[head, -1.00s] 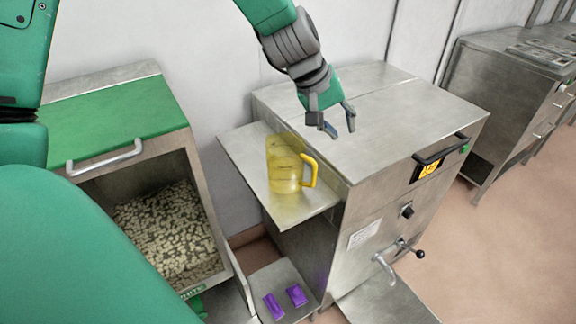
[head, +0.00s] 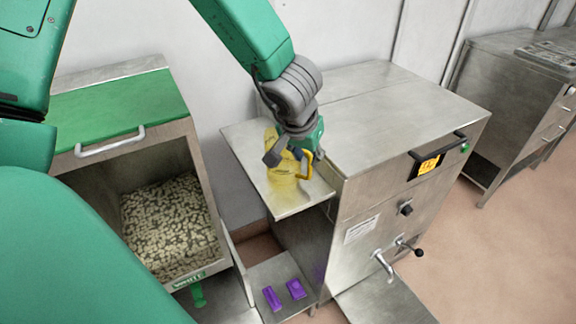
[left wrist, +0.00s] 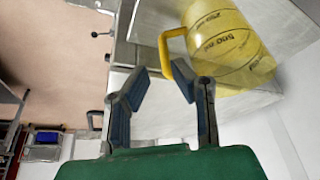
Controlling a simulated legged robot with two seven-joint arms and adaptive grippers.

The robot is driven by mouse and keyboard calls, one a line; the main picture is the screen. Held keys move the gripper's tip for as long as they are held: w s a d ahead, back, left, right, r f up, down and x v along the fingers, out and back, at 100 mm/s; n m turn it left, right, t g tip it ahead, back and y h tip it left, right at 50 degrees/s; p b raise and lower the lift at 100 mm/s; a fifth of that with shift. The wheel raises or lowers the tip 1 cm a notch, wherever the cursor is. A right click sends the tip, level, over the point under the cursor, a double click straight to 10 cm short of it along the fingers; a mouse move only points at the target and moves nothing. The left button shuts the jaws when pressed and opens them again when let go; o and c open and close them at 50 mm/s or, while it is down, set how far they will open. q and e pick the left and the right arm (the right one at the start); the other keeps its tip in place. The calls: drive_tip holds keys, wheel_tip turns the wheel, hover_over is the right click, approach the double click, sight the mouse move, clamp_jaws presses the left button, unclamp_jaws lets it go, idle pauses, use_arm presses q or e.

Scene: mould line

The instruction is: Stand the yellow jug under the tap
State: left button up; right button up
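The yellow jug (head: 283,172) is translucent and stands on the steel side shelf (head: 296,207) of the machine. My left gripper (head: 287,160) is over the jug in the head view and hides part of it. In the left wrist view the open fingers (left wrist: 155,92) point toward the jug (left wrist: 232,45), with its handle just ahead of the fingertips. I see no contact. The tap (head: 384,264) is on the machine's front, below and right of the shelf, above a steel ledge (head: 388,303). My right gripper is not in view.
A bin with a green lid (head: 118,112) holds pale pellets (head: 168,226) at the left. Two purple blocks (head: 284,294) lie on a low steel surface below the shelf. The machine (head: 400,125) has a flat, clear top. A steel bench (head: 520,90) stands at the right.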

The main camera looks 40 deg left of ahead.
sight(309, 168)
use_arm(q)
drive_tip(key=x, duration=0.3)
drive_tip(key=shift+b, duration=0.35)
drive_tip(key=shift+w+a+f, duration=0.2)
drive_tip(key=shift+f, duration=0.2)
drive_tip(key=b+x, duration=0.1)
drive_tip(key=x, duration=0.4)
drive_tip(key=shift+w+a+r+b, duration=0.1)
drive_tip(key=shift+w+b, duration=0.1)
drive_tip(key=shift+b, duration=0.2)
clamp_jaws()
